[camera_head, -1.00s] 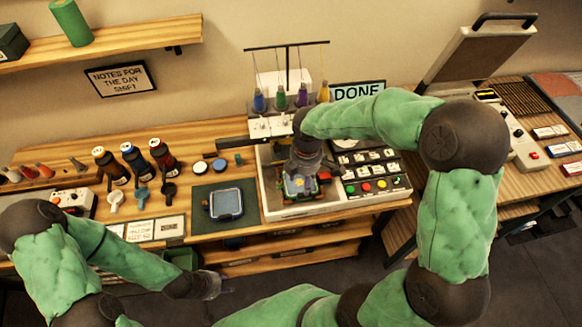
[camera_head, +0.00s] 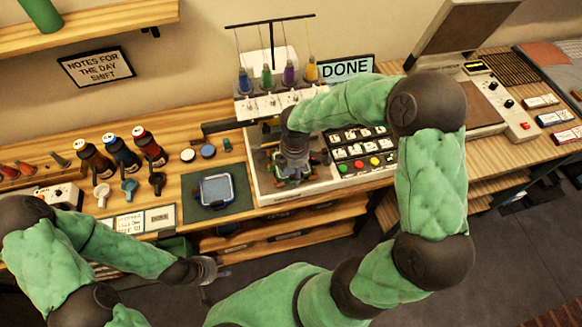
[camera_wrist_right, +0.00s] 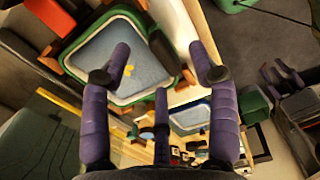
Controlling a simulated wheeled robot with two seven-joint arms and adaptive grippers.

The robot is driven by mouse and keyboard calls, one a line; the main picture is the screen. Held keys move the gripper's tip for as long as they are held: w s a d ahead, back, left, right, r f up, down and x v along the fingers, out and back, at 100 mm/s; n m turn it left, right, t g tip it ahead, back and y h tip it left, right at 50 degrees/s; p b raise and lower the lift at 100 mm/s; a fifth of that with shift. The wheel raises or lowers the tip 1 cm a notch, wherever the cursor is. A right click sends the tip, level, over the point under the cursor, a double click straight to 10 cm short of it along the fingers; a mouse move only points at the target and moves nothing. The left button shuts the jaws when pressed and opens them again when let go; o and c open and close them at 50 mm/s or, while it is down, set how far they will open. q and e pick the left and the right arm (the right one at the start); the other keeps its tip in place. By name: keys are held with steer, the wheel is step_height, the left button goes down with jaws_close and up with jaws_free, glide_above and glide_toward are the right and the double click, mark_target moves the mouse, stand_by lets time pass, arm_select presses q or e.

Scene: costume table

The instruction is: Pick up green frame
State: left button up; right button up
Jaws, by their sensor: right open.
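The green frame (camera_head: 281,182) sits at the embroidery machine, mostly hidden under my right gripper in the head view. In the right wrist view the green frame (camera_wrist_right: 168,92) has a green rim around pale blue cloth with a yellow mark, and orange-red parts beside it. My right gripper (camera_wrist_right: 160,62) is open, its purple fingers spread over the near part of the frame with nothing clearly held. In the head view my right gripper (camera_head: 292,168) points down at the machine. My left gripper (camera_head: 212,270) hangs in front of the table, away from the frame; its finger gap is unclear.
A blue-rimmed frame (camera_head: 216,190) lies on a dark green mat (camera_head: 240,206) left of the machine. A button panel (camera_head: 358,152) stands right of it, thread spools (camera_head: 267,78) behind. Bottles (camera_head: 122,150) and cups stand at the left.

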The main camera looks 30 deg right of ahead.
step_height(320, 180, down, 2)
steer(key=shift+f, duration=0.1)
jaws_close()
